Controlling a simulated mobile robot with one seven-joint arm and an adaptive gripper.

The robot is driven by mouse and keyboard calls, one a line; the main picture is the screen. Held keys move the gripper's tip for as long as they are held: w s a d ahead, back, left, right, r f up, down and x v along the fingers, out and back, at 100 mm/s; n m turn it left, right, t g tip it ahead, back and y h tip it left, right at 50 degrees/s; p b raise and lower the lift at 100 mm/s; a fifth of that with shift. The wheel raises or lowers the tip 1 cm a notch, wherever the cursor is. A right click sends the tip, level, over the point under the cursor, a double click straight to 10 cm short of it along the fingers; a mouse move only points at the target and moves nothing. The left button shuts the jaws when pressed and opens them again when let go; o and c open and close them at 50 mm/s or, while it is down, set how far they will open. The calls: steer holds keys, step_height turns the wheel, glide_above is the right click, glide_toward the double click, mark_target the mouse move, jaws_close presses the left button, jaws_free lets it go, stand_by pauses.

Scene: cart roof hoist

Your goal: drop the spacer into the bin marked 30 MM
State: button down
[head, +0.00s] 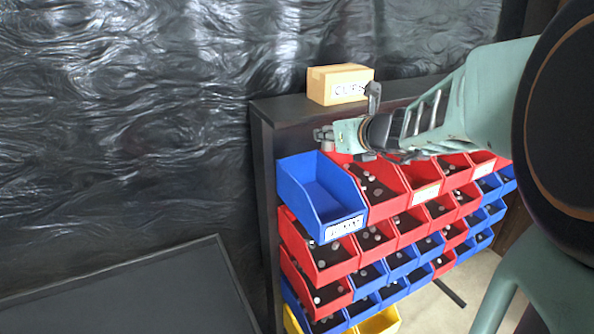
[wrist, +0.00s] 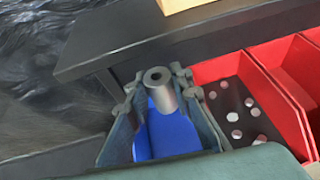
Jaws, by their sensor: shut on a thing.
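The spacer (wrist: 160,93) is a short grey metal cylinder with a hole through its middle. My gripper (head: 325,136) is shut on it, with a finger on each side of it in the wrist view. The blue bin (head: 316,197) at the top left of the rack has a white label (head: 345,228) on its front, too blurred to read surely. This bin looks empty. In the head view my gripper is above the bin's back end; in the wrist view blue bin surface (wrist: 172,135) shows below the spacer and between the fingers.
A red bin (head: 392,202) with several small round parts stands right of the blue bin. More red, blue and yellow bins fill the rack below and to the right. A cardboard box (head: 325,92) sits on the dark rack top (head: 280,108), behind my gripper.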

mark_target(331, 150)
step_height(331, 150, down, 4)
steer(key=b, duration=0.3)
steer(key=c, duration=1.6)
jaws_free()
steer(key=shift+r, duration=5)
